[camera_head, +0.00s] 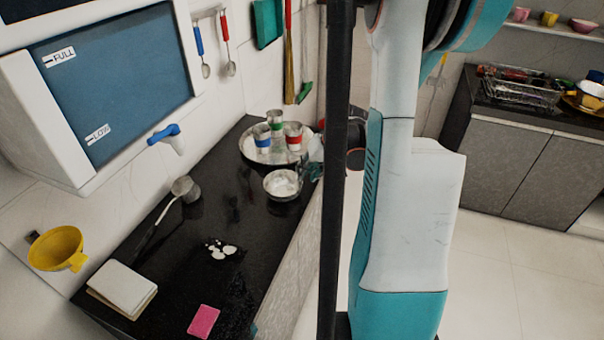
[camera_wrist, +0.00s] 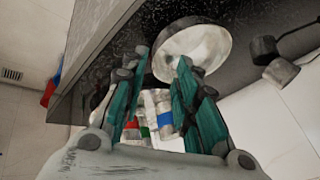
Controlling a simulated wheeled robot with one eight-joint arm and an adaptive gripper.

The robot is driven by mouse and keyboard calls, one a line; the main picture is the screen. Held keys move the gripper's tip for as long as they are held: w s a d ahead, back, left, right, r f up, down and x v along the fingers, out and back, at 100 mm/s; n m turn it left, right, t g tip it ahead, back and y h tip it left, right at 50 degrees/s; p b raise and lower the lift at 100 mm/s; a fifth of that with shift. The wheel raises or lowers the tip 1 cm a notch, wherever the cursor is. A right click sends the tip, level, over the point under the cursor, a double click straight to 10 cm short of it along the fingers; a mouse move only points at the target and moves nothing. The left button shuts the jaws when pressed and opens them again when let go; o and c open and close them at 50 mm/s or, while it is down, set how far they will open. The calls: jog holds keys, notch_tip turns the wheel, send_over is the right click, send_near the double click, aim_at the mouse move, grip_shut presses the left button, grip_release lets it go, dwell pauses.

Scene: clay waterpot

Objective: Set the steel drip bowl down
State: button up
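The steel drip bowl (camera_head: 283,184) is upright at the right edge of the black counter (camera_head: 205,215), just in front of the cup tray. It looks level; I cannot tell whether its base touches the counter. My gripper (camera_head: 313,163) is at the bowl's right side, partly hidden behind the dark pole. In the wrist view, the bowl (camera_wrist: 202,42) shows beyond my teal fingers (camera_wrist: 163,62). The fingers stand apart with a clear gap. The bowl's near edge reaches into this gap, and the right fingertip overlaps the bowl in the picture.
A steel tray (camera_head: 250,158) holds cups with blue, green and red bands. A ladle (camera_head: 184,188), a white spill (camera_head: 221,248), a pink sponge (camera_head: 204,321) and a pale block (camera_head: 122,286) are on the counter. A blue-windowed dispenser (camera_head: 115,85) and yellow funnel (camera_head: 56,247) are at left.

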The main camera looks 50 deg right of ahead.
jog(key=shift+p+v, duration=0.75)
jog(key=shift+v, duration=1.9)
